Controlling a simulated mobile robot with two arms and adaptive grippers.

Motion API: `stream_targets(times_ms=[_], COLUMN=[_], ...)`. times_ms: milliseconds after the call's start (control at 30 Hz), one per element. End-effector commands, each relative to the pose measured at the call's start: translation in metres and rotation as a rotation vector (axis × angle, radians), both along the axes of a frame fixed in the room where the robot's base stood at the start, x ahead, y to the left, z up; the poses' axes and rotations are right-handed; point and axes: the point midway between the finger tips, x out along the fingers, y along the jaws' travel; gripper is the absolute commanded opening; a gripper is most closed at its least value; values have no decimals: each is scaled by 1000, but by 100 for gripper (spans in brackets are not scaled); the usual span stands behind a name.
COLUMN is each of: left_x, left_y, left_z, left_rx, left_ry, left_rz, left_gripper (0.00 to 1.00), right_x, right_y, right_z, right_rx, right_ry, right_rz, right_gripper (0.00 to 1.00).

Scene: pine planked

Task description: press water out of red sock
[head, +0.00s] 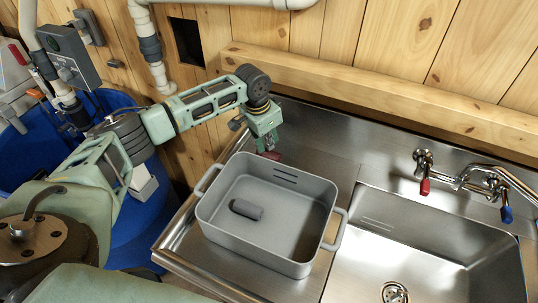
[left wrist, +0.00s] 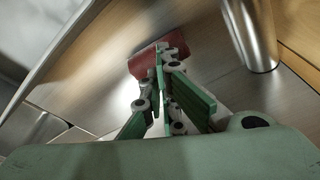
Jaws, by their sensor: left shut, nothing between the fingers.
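The red sock (head: 271,155) shows as a small dark red patch on the steel counter, just behind the grey tub's far edge; the rim may hide part of it. In the left wrist view the red sock (left wrist: 143,63) lies past my fingertips, partly covered by them. My left gripper (head: 266,146) points down at the sock with its fingers shut and nothing between them. In the left wrist view the shut left gripper (left wrist: 166,60) has its tips over or against the sock; I cannot tell if they touch. My right gripper is not in view.
A grey tub (head: 222,227) with side handles stands on the counter, holding a dark grey roll (head: 247,209). Right of it is a steel sink (head: 440,252) with a tap (head: 462,183) with red and blue levers. A blue barrel (head: 140,238) stands at left. A wooden ledge (head: 390,95) runs behind.

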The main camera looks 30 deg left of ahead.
Motion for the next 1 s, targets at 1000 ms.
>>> stream_targets(times_ms=[1000], left_x=[-1], left_y=[0], left_z=[-15], left_rx=[1], left_ry=[5], left_rz=[1], left_gripper=[0], right_x=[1], right_y=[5], right_z=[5], right_rx=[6], right_ry=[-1], right_rz=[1], right_gripper=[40])
